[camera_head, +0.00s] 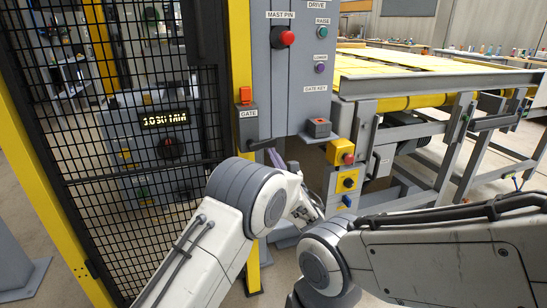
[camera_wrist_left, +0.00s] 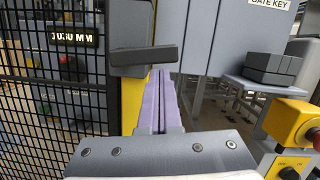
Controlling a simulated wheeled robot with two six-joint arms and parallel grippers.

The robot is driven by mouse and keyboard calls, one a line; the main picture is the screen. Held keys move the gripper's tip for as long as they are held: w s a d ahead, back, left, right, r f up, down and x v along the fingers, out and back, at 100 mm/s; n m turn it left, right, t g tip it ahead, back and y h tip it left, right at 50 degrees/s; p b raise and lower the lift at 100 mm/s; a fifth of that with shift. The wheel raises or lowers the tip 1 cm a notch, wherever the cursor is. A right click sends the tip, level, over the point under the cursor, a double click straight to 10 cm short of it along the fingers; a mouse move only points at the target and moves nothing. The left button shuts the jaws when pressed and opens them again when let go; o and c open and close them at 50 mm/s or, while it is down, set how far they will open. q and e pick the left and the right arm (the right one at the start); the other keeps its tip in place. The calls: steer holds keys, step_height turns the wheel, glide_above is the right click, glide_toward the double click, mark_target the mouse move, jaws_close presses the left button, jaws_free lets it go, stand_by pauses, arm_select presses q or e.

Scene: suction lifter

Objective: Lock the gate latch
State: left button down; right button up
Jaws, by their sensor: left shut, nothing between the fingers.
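The mesh gate (camera_head: 120,130) stands at the left and looks closed against the yellow post (camera_head: 242,50). A dark grey latch handle (camera_head: 262,144) sits below the GATE label and lies about level, pointing right. It also shows large in the left wrist view (camera_wrist_left: 145,59). My left gripper (camera_head: 275,157) is just below the handle; its purple fingers (camera_wrist_left: 165,95) are shut with nothing between them. In the wrist view the fingertips end close under the handle's right part; I cannot tell whether they touch. My right arm shows at the lower right, but its gripper is hidden.
An orange block (camera_head: 244,95) is above the GATE label. A grey control panel carries a red MAST PIN knob (camera_head: 286,37). Right of the handle are a dark GATE KEY block (camera_head: 319,127) and a yellow box with a red button (camera_head: 341,152). A roller table (camera_head: 440,84) stands behind.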

mark_target(271, 140)
arm_select(q)
steer(key=shift+r+n, duration=0.1)
steer(key=shift+n, duration=0.2)
steer(key=shift+d+r+n+y+b, duration=0.15)
steer(key=shift+r+n+y+b, duration=0.15)
steer(key=shift+n+b, duration=0.45)
steer(key=shift+d+r+n+g+y+b, duration=0.15)
steer(key=shift+r+n+g+b, duration=0.1)
steer(key=shift+n+b, duration=0.35)
steer(key=shift+a+r+n+g+y+b, duration=0.15)
steer(key=shift+n+g+b, duration=0.1)
steer(key=shift+n+b, duration=0.3)
step_height(271, 140, up, 2)
steer(key=n+g+y+b, duration=0.1)
steer(key=n+b, duration=0.3)
steer(key=n, duration=0.1)
steer(key=shift+s+a+r+n+g+b, duration=0.15)
steer(key=shift+a+r+n+g+b, duration=0.4)
steer(key=shift+n+b, duration=0.75)
steer(key=shift+s+a+r+n+g+b, duration=0.1)
steer(key=shift+a+r+n+g+b, duration=0.2)
steer(key=shift+r+n+b, duration=0.95)
steer(key=shift+s+a+n+g+b, duration=0.15)
steer(key=shift+a+n+g+b, duration=0.4)
steer(key=shift+n, duration=1.4)
steer(key=shift+d, duration=0.1)
